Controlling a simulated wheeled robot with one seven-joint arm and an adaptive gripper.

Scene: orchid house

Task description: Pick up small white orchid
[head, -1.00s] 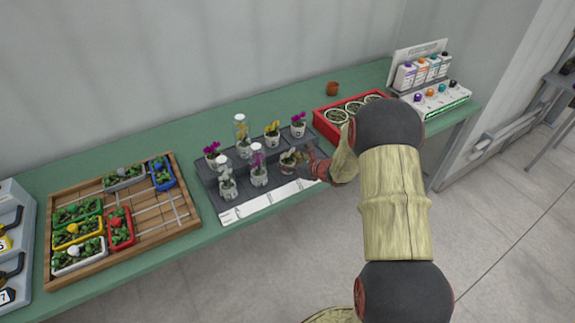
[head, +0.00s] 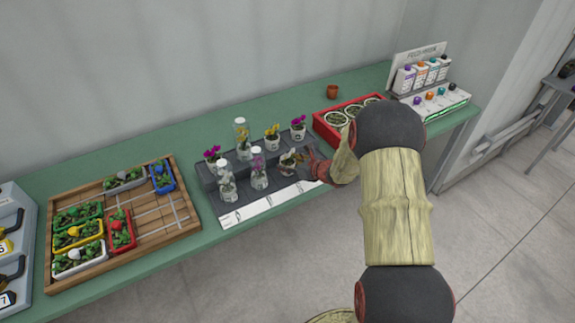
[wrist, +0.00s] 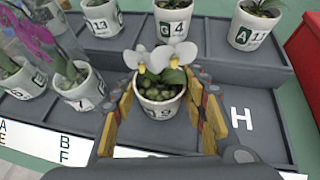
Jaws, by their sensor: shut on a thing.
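The small white orchid (wrist: 160,75) stands upright in a white pot in the middle of the wrist view, with two white blooms over green leaves. Its pot, marked in part with a 9, sits between the two fingers of my gripper (wrist: 160,112), which is shut on it. In the head view the orchid (head: 288,160) shows at the front right of the dark stepped stand (head: 234,198). My gripper (head: 312,165) reaches it from the right there, and my arm hides part of the fingers.
Potted orchids stand close by, including pots marked 13 (wrist: 102,20), G 4 (wrist: 174,22) and A 13 (wrist: 252,27) behind, and purple orchids at left. A bare slot marked H (wrist: 241,118) lies to the right. A red tray (head: 330,130) stands beyond the stand.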

